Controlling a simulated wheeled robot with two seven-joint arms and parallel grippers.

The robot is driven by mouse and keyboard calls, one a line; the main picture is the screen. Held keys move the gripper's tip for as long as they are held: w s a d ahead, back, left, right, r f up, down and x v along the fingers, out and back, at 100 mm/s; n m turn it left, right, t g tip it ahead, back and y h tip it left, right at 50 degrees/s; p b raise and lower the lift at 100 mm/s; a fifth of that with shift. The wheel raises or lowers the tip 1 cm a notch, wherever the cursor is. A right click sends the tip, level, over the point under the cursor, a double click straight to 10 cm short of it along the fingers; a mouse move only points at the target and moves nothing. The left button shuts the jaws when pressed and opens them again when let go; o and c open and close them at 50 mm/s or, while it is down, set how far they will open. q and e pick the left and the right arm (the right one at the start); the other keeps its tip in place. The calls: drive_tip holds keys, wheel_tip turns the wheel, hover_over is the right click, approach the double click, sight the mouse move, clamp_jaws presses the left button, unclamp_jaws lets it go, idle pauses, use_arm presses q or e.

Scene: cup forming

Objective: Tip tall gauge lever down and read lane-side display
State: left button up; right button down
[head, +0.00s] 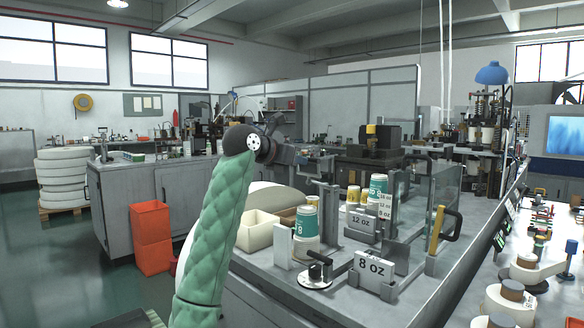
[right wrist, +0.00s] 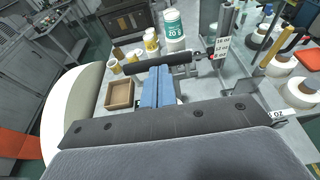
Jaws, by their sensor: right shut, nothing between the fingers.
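In the right wrist view a black lever bar (right wrist: 165,63) lies nearly level across the middle. In the head view the right gripper (head: 320,154) is above the bench, level with the top of the gauges. Small dark displays (head: 500,240) stand at the lane's edge, too small to read. My left gripper is out of view.
The bench holds a stack of teal-banded cups (head: 306,222), a 12 oz block (head: 362,221), an 8 oz block (head: 374,266), a black knob dial (head: 317,270) and open bins (head: 258,229).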

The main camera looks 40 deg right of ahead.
drive_tip(key=shift+d+r, duration=0.6)
drive_tip(key=shift+d, duration=0.05)
drive_tip(key=shift+w, duration=0.1)
